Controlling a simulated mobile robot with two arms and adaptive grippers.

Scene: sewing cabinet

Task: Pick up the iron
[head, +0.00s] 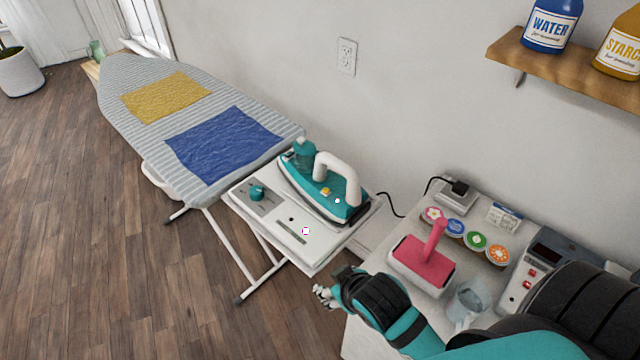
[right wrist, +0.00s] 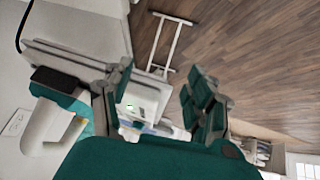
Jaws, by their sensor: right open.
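A teal iron (head: 318,190) with a white handle rests on the white stand (head: 300,250) at the near end of the ironing board. In the right wrist view the iron (right wrist: 48,127) shows at the left edge, outside my fingers. My right gripper (head: 325,295) is low and in front of the stand, apart from the iron. In the right wrist view the right gripper (right wrist: 155,105) is open, with nothing between its fingers. My left gripper is not in view.
The ironing board (head: 125,72) carries a yellow cloth (head: 165,97) and a blue cloth (head: 222,143). A side table holds a pink-handled tool (head: 425,260), a glass (head: 468,298) and several round lids. A shelf (head: 550,65) with bottles is on the wall.

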